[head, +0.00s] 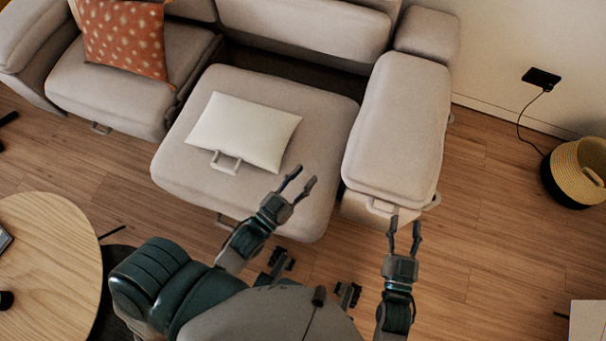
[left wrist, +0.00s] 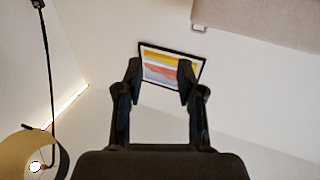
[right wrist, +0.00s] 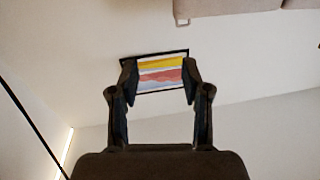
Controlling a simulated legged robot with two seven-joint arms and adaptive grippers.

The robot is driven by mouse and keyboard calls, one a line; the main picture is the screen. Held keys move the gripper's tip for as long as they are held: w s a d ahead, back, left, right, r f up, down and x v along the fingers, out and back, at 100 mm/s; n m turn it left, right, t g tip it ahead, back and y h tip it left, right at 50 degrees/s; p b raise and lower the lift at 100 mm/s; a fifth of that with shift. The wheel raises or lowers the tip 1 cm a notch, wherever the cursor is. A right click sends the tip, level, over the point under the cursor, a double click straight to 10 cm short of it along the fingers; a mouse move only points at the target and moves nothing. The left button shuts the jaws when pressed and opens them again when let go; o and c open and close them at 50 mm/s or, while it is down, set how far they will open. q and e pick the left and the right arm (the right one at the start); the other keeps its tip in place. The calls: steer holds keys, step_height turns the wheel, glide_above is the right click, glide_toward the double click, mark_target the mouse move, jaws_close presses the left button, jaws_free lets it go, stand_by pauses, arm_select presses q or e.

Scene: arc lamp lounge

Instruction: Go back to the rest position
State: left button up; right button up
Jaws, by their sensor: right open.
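My left gripper (head: 296,184) is open and empty in the head view, held in front of the sofa seat's near right corner. In the left wrist view the left gripper (left wrist: 160,80) shows its two fingers apart with nothing between them. My right gripper (head: 405,226) is open and empty in the head view, just in front of the sofa's right armrest. In the right wrist view the right gripper (right wrist: 158,80) has its fingers apart and empty. A white cushion (head: 243,131) with a small handle-like loop at its near edge lies on the sofa seat (head: 310,115).
An orange dotted pillow (head: 125,38) leans on the sofa's left part. A round wooden table (head: 50,260) stands at the lower left. A woven basket (head: 578,172) is at the right wall. A pale box-like piece (head: 588,320) shows lower right. Wooden floor (head: 490,230) is clear right of the armrest.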

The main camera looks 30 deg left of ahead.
arm_select(q)
steer(key=shift+s+f, duration=0.1)
steer(key=shift+f, duration=0.05)
arm_select(e)
steer(key=shift+a, duration=0.1)
stand_by(0.3)
